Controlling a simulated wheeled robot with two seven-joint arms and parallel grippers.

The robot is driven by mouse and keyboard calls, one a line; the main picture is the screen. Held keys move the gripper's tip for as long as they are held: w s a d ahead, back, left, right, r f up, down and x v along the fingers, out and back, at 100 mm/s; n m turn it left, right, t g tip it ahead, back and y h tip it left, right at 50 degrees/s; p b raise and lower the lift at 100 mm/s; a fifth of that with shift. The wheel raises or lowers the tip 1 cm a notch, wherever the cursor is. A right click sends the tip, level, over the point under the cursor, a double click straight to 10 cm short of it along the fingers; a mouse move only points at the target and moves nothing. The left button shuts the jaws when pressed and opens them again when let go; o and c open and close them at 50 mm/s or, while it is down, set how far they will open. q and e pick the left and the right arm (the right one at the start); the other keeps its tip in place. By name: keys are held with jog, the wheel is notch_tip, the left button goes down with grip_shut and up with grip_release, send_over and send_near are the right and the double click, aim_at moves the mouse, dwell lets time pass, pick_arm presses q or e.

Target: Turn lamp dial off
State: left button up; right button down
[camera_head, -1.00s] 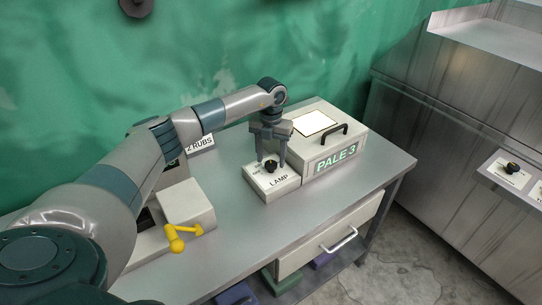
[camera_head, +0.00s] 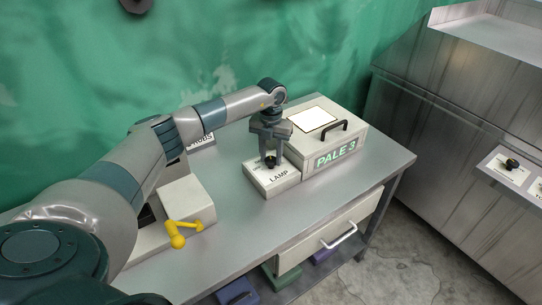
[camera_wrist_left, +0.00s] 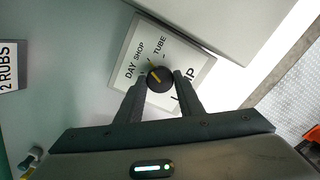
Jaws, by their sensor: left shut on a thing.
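The lamp box (camera_head: 283,181) is a small pale block marked LAMP on the grey table, with a black dial (camera_head: 270,162) on top. In the left wrist view the dial (camera_wrist_left: 159,79) carries a yellow pointer line aimed up and left, near the words DAY, SHOP and TUBE on the lamp box (camera_wrist_left: 134,50). My left gripper (camera_head: 270,157) points down over the box, shut on the dial, with one finger on each side of it in the left wrist view (camera_wrist_left: 160,84). The fingers hide part of the label. My right gripper is not in view.
A box marked PALE 3 (camera_head: 351,143) with a black handle stands right behind the lamp box. A pale block with a yellow crank (camera_head: 178,234) sits to the left. The table's front right (camera_head: 350,190) is clear. Another dial (camera_head: 511,163) sits far right.

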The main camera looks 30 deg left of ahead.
pick_arm(q)
jog(key=shift+n, duration=0.3)
jog(key=n+b, duration=0.1)
jog(key=n, duration=0.1)
jog(key=shift+n, duration=0.3)
jog(key=n, duration=0.2)
jog(key=shift+n+b, duration=0.3)
jog(key=n, duration=1)
jog(key=shift+r, duration=0.1)
jog(key=n, duration=0.4)
jog(key=o, duration=1.1)
jog(key=shift+c, duration=0.2)
